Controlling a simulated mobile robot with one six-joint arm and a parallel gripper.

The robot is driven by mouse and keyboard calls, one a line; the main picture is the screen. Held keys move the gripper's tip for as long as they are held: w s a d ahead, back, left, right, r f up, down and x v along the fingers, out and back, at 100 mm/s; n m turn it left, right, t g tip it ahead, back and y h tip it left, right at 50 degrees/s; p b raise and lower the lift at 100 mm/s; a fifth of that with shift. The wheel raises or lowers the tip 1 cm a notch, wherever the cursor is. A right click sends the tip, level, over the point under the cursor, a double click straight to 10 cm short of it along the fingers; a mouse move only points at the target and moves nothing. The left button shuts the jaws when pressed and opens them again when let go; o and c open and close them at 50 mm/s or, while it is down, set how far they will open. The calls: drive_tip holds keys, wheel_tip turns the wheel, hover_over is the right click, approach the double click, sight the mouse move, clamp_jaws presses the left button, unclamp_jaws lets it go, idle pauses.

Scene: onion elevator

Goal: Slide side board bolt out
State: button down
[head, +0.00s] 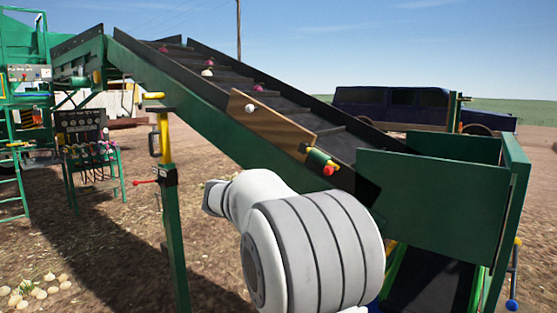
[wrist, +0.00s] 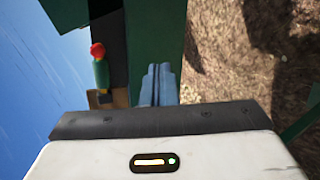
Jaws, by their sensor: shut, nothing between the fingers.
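A brown wooden side board (head: 272,124) lies along the near edge of the sloping green elevator in the head view. A green cylinder with a red end and some yellow (head: 321,160) sits at the board's lower right end. The cylinder also shows in the wrist view (wrist: 101,72), left of my fingers, with a bit of the brown board (wrist: 100,99) below it. I cannot make out a separate bolt. My gripper (wrist: 158,72) is shut and empty, its blue-grey fingers in front of a green panel. Contact cannot be told. In the head view my arm hides the gripper.
The dark belt (head: 230,70) carries a few red and white onions. A green hopper (head: 435,195) stands at its lower end. A green post (head: 174,235) with a yellow handle and a red lever is left of my arm.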

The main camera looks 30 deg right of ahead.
sight(331, 170)
drive_tip(key=w+d+r+t+h+p, duration=0.1)
drive_tip(key=w+d+r+h, duration=0.3)
drive_tip(key=w+r, duration=0.3)
drive_tip(key=shift+w+d+r+t, duration=0.25)
drive_tip(key=shift+w+r+t, duration=0.1)
drive_tip(key=shift+w, duration=0.1)
drive_tip(key=shift+d, duration=0.1)
drive_tip(key=d+f+p, duration=0.1)
drive_tip(key=d+p, duration=0.4)
drive_tip(key=d, duration=0.6)
drive_tip(key=shift+d+f+p, duration=0.15)
drive_tip(key=shift+p, duration=0.2)
